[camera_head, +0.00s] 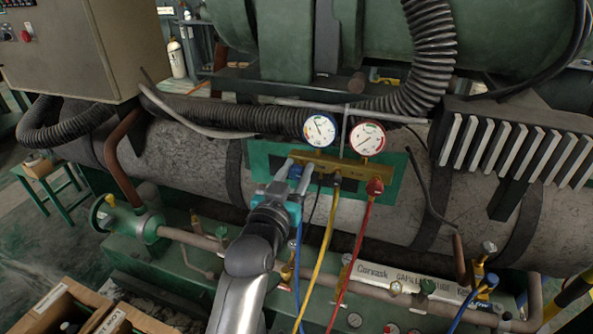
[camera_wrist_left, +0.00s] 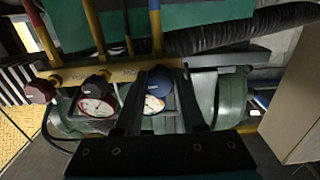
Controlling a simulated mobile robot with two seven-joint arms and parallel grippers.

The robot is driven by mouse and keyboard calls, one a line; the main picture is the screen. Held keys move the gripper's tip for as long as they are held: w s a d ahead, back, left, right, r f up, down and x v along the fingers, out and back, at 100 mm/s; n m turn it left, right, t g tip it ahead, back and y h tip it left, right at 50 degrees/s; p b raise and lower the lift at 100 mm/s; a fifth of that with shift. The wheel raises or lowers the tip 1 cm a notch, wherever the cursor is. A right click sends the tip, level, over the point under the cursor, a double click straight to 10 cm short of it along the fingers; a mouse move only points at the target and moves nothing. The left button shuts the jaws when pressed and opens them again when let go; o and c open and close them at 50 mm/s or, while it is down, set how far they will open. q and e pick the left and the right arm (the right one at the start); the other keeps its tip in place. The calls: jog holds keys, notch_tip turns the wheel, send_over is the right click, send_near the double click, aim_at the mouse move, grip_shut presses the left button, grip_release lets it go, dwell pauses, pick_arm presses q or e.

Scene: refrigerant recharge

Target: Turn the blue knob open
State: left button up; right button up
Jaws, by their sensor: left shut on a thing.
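The blue knob (camera_head: 295,172) sits at the left end of the brass manifold (camera_head: 322,166) and is largely hidden by my gripper in the head view. In the left wrist view the blue knob (camera_wrist_left: 160,81) lies between the two dark fingers. My left gripper (camera_head: 286,180) is shut on it, coming from the lower front; it also shows in the wrist view (camera_wrist_left: 160,85). A blue-rimmed gauge (camera_head: 319,130) and a red-rimmed gauge (camera_head: 367,137) stand above the manifold. My right gripper is not in view.
A red knob (camera_head: 374,186) is at the manifold's right end. Blue, yellow (camera_head: 322,250) and red hoses (camera_head: 355,255) hang down close to the right of my left arm. A black corrugated hose (camera_head: 430,50) and a grey cabinet (camera_head: 85,45) stand around the manifold.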

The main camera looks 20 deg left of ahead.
pick_arm(q)
grip_shut()
